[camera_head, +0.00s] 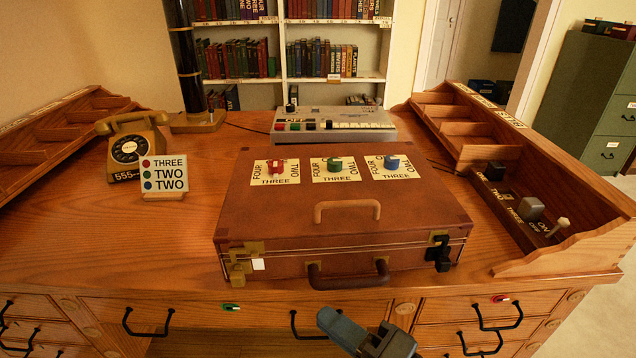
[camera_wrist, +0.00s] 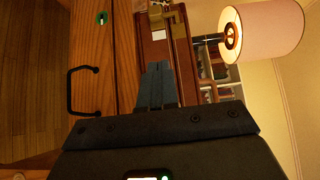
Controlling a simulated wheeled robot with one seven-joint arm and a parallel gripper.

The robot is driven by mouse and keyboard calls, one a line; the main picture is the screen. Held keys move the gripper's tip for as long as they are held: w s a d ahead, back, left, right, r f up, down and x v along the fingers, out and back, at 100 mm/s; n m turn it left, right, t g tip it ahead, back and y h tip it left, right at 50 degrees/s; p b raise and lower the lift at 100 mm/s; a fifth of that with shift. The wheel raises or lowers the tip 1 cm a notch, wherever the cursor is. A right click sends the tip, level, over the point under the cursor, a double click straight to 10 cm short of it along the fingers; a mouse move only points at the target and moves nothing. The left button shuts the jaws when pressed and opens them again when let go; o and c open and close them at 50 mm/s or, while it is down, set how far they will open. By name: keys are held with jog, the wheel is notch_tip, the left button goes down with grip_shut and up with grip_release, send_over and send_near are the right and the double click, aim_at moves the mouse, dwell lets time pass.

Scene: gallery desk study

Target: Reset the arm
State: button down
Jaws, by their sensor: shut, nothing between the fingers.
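My gripper (camera_head: 327,318) is low at the front of the desk, in front of the brown briefcase (camera_head: 440,215) and below its handle. In the wrist view its two blue-grey fingers (camera_wrist: 157,70) are together with nothing between them. The briefcase lies closed on the desk, also in the wrist view (camera_wrist: 153,54), turned sideways there. On its lid are a red (camera_head: 276,167), a green (camera_head: 334,165) and a blue knob (camera_head: 391,162) on cards. Its left latch (camera_head: 243,262) is brass and its right latch (camera_head: 439,252) is black. Some of my arm is out of view.
A rotary phone (camera_head: 130,148) and a THREE TWO TWO sign (camera_head: 164,174) stand at left. A grey button device (camera_head: 335,122) is behind the briefcase. A wooden organiser with switches (camera_head: 530,208) is at right. Drawer handles (camera_head: 148,325) jut from the desk front.

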jog(key=s+d+f+t+h+p, duration=0.1)
jog(key=s+d+f+h, duration=0.2)
jog(key=s+d+h, duration=0.35)
jog(key=s+d+f+h+p, duration=0.2)
jog(key=s+d+f+h, duration=0.15)
jog(key=s, duration=0.55)
jog(key=s+d+r+n+h+p, duration=0.1)
jog(key=s+d+r+n, duration=0.2)
jog(key=s+r, duration=0.4)
jog(key=s+d+r+n+t+h+p, duration=0.1)
jog(key=s+d+r+n+h, duration=0.1)
jog(key=s+d+r+n, duration=0.2)
jog(key=s+r+n, duration=0.1)
jog(key=s+r, duration=0.2)
jog(key=s, duration=0.1)
jog(key=shift+d+n+t, duration=0.3)
